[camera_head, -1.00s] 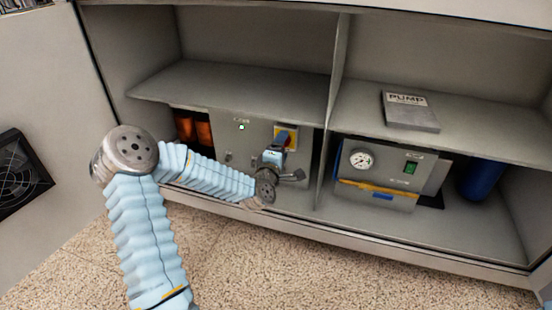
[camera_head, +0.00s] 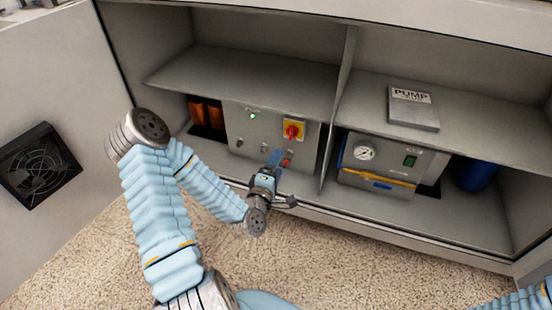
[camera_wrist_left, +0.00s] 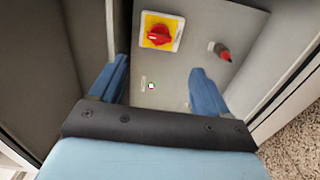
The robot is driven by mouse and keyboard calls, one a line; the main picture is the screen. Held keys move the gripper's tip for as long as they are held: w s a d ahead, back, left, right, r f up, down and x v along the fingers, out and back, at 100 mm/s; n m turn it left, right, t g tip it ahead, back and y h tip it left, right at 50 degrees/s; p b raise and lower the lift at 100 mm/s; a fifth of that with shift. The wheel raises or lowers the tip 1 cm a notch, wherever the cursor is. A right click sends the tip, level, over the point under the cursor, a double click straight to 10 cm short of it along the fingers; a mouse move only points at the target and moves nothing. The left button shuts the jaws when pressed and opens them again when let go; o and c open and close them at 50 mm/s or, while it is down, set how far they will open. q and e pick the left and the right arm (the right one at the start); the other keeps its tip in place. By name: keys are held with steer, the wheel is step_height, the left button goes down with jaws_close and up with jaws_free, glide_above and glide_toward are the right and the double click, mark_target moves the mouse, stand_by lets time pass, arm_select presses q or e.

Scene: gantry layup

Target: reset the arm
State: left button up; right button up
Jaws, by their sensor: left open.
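My left gripper (camera_head: 274,160) is open and empty, in front of the lower right part of a grey control box (camera_head: 240,143) in the cabinet's lower left bay. The box carries a red rotary knob on a yellow plate (camera_head: 293,130) and a lit green lamp (camera_head: 253,115). In the left wrist view, the two blue fingers (camera_wrist_left: 158,87) stand apart with the box face between them. The red knob (camera_wrist_left: 158,35) is beyond the fingers, and a red-tipped control (camera_wrist_left: 224,56) lies right of it. My right gripper is out of view.
A shelf (camera_head: 240,75) and an upright divider (camera_head: 338,110) bound the bay. The right bay holds a gauge unit (camera_head: 375,165) and a blue cylinder (camera_head: 475,176). A PUMP manual (camera_head: 412,108) lies on the shelf above. The speckled floor (camera_head: 330,265) in front is clear.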

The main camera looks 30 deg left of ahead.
arm_select(q)
steer(key=shift+s, duration=0.1)
stand_by(0.5)
steer(key=s+d+f+m+g+h+p, duration=0.2)
steer(key=d+f+m+g+h, duration=0.25)
steer(key=d, duration=0.35)
steer(key=s+d+f+m+g+h+p, duration=0.1)
steer(key=d+f+m+g+h+p, duration=0.2)
steer(key=d+f+m, duration=0.45)
steer(key=s+d+f+m+g, duration=0.1)
steer(key=s+d+m+g, duration=0.2)
steer(key=s, duration=0.4)
steer(key=s+d+f+m+g, duration=0.2)
steer(key=s+d+m+g, duration=0.1)
steer(key=s+g, duration=0.3)
steer(key=shift+s+d+m+h+p, duration=0.3)
steer(key=shift+s+d+h+p, duration=0.15)
steer(key=shift+s+d, duration=0.1)
